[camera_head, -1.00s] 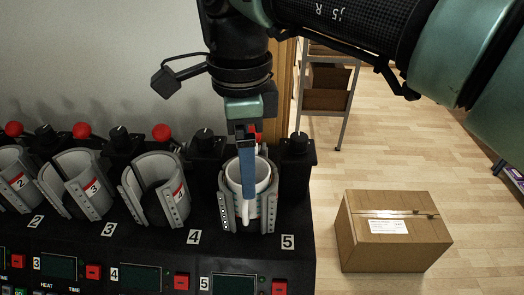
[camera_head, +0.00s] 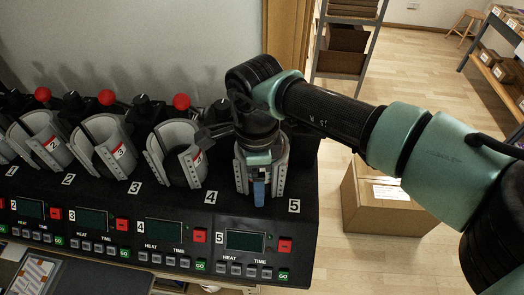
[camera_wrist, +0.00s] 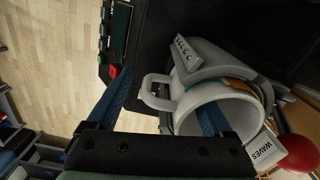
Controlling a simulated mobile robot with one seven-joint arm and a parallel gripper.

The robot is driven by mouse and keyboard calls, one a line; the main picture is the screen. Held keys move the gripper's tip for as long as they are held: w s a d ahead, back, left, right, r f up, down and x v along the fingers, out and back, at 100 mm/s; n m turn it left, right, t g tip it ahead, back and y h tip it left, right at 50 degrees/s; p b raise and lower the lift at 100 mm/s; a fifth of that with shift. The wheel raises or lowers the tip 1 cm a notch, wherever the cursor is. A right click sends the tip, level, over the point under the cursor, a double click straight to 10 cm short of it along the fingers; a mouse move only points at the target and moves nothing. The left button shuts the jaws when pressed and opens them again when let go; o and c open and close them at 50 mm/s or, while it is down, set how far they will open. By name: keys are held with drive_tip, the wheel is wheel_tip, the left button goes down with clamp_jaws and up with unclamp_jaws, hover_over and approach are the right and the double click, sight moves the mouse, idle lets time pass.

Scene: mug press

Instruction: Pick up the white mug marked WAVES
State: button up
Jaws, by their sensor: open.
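The white mug (camera_wrist: 222,108) sits inside the grey curved clamp (camera_wrist: 215,62) of press 5, its open rim facing the wrist camera and its handle (camera_wrist: 160,92) to the left. A white tag reading WAVES (camera_wrist: 265,150) shows beside it. My gripper (camera_wrist: 157,113) is open over the mug. One blue finger is left of the handle; the other is at the mug's opening, and whether it touches the wall I cannot tell. In the head view my gripper (camera_head: 259,190) points down at clamp 5 (camera_head: 279,172), hiding nearly all of the mug.
Several empty clamps, such as one marked 3 (camera_head: 103,148), stand in a row to the left. Red knobs (camera_head: 181,102) rise behind them. The control panel of press 5 (camera_head: 245,241) is in front. A cardboard box (camera_head: 385,205) sits on the floor to the right.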

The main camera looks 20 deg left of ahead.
drive_tip(key=shift+f, duration=0.15)
clamp_jaws()
idle(0.4)
